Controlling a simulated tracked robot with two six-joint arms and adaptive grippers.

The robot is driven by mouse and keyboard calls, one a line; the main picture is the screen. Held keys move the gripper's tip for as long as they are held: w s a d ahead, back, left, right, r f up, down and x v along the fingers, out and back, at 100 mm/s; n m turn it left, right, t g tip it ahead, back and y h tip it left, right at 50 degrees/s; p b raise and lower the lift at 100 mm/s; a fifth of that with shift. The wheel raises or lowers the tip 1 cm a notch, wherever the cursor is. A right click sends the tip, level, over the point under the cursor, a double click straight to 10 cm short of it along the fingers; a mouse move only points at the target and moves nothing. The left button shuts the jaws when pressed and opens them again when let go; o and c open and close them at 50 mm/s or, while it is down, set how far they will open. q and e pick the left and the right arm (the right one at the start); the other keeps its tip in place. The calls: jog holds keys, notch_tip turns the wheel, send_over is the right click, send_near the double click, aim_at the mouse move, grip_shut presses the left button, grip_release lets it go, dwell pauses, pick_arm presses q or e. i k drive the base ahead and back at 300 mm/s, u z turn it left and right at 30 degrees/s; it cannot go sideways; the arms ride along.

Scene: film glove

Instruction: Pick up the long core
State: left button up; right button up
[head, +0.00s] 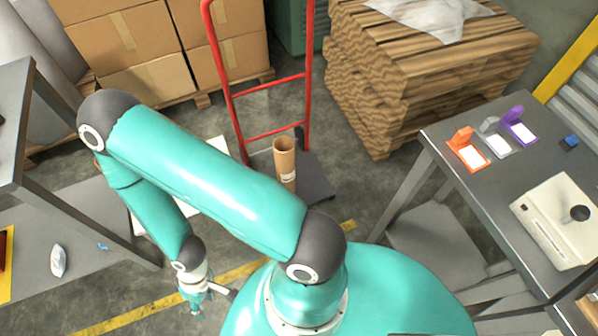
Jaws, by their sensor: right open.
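A brown cardboard tube (285,160), which looks like the long core, stands upright on the dark base plate of the red hand truck (231,95). Its open top faces up and a white label shows low on its side. My right arm crosses in front of the tube's lower left. My right gripper (196,306) hangs at the lower left of the view, well apart from the tube. It is open, with nothing seen between its small fingers. My left gripper is not in view.
A grey table (436,137) at the right holds orange, grey and purple stands and a beige machine (559,222). Stacked wooden pallets (375,107) stand behind, cardboard boxes (124,38) at the back left. A grey rack (53,199) is at the left.

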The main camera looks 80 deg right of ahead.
aim_at(283, 147)
jog(key=z, duration=1.05)
jog(key=k, duration=0.1)
jog(key=u, duration=1)
jog(key=i, duration=0.15)
jog(key=z, duration=2.15)
jog(key=i, duration=1)
jog(key=u, duration=0.25)
